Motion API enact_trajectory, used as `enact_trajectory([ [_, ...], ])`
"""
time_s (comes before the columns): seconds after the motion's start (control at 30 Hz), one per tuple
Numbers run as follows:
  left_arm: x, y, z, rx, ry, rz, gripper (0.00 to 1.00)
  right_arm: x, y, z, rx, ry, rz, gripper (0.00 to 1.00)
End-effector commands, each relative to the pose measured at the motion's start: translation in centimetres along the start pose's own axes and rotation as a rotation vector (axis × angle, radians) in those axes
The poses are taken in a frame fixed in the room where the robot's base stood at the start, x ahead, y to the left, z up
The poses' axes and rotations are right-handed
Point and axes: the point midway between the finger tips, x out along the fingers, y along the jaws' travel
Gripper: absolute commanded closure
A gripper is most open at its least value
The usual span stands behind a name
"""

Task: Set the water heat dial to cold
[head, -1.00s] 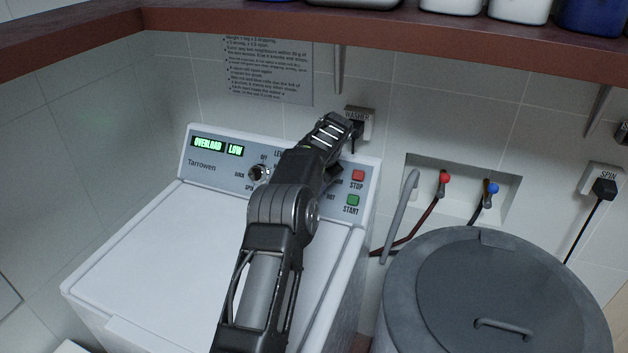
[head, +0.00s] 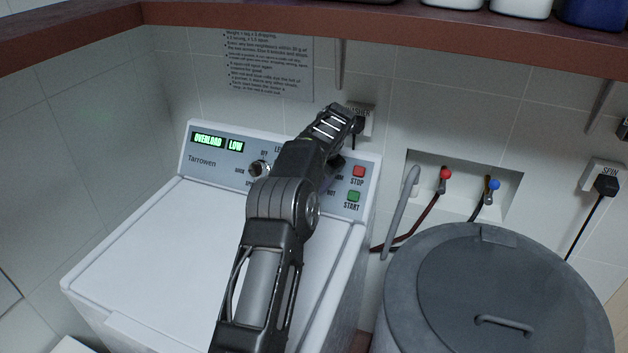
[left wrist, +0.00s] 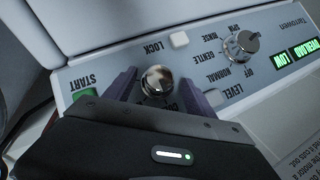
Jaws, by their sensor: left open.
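The washer's control panel (head: 205,164) is partly covered by my left arm in the head view; labels ending in "warm" and "hot" peek out at the arm's right. In the left wrist view a shiny round dial (left wrist: 157,81) sits between the two purple fingers of my left gripper (left wrist: 160,92), which is open around it. I cannot tell whether a finger touches it. The dial's pointer and most labels around it are hidden or unreadable, so its setting cannot be told. In the head view my arm hides this dial and the fingertips. My right gripper is not in view.
A cycle dial (left wrist: 242,45) with "off", "normal" and "gentle" labels is beside it. The display (head: 217,143) reads "OVERLOAD LOW". Red stop (head: 358,171) and green start (head: 353,196) buttons are at the panel's right. A grey lidded tub (head: 490,290) stands right of the washer.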

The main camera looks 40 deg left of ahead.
Motion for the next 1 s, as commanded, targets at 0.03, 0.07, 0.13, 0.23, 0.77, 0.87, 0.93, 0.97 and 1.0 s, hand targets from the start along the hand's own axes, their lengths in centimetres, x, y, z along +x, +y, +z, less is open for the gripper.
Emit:
enact_trajectory([
  [0.03, -0.7, 0.1, 0.0, -0.001, 0.004, -0.001, 0.36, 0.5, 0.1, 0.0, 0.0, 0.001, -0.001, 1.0],
  [0.07, -1.1, 0.1, 0.0, -0.001, 0.003, -0.001, 0.36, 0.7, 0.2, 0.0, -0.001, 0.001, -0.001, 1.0],
  [0.13, -2.4, 0.1, -0.1, -0.001, 0.005, -0.001, 0.36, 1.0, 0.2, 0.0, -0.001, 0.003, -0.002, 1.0],
  [0.23, -4.0, 0.1, 0.0, -0.001, 0.004, -0.001, 0.36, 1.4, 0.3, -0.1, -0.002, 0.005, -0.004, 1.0],
  [0.77, -6.2, 0.0, 0.1, -0.001, 0.0, 0.001, 0.36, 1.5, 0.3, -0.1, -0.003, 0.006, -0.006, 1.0],
  [0.87, -6.2, 0.0, 0.1, -0.001, -0.001, 0.001, 0.36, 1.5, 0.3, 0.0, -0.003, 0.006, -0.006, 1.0],
  [0.93, -6.2, 0.0, 0.1, -0.001, -0.001, 0.001, 0.36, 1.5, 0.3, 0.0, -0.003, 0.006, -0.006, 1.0],
  [0.97, -6.2, 0.0, 0.1, -0.001, -0.001, 0.001, 0.36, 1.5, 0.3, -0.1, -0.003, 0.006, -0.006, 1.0],
  [1.0, -6.2, 0.0, 0.1, -0.001, -0.001, 0.001, 0.36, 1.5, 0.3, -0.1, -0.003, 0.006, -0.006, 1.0],
])
